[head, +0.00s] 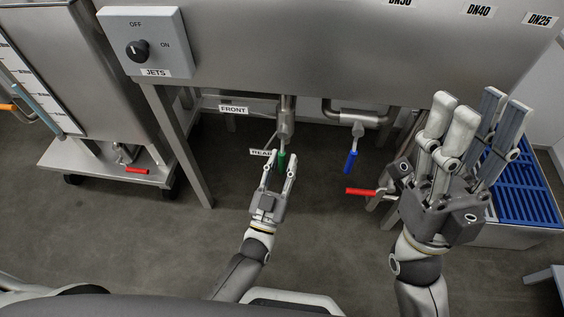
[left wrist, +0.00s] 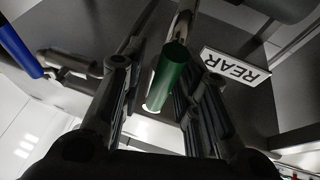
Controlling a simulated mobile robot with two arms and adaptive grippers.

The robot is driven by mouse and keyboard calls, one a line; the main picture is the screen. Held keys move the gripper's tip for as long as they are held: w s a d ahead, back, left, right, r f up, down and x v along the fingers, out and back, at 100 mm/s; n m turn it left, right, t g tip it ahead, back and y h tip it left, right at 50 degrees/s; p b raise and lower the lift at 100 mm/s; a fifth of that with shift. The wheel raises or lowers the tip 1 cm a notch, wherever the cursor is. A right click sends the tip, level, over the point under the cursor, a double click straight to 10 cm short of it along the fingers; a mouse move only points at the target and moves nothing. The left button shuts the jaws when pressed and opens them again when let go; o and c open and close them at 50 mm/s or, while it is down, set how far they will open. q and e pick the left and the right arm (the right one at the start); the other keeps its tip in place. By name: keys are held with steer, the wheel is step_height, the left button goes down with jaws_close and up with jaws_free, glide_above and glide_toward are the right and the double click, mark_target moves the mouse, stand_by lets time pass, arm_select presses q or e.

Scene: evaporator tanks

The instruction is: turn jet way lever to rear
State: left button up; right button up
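The jet way lever has a green handle (head: 282,160) hanging below a valve (head: 286,122) under the tank, between the FRONT label (head: 233,109) and the REAR label (head: 261,153). My left gripper (head: 279,168) is around the green handle, with a finger on each side. In the left wrist view the green handle (left wrist: 170,72) stands between the open fingers, with gaps visible, and the REAR sign (left wrist: 235,66) is to its right. My right gripper (head: 471,118) is raised at the right, fingers apart, with nothing seen between them.
A blue-handled lever (head: 351,161) and a red lever (head: 361,191) are to the right of the green one. A tank leg (head: 180,145) stands to the left. The JETS switch box (head: 147,44) is on the tank front. A blue grate (head: 528,190) lies behind my right gripper.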

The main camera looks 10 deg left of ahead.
stand_by(0.3)
arm_select(q)
steer(key=v, duration=1.2)
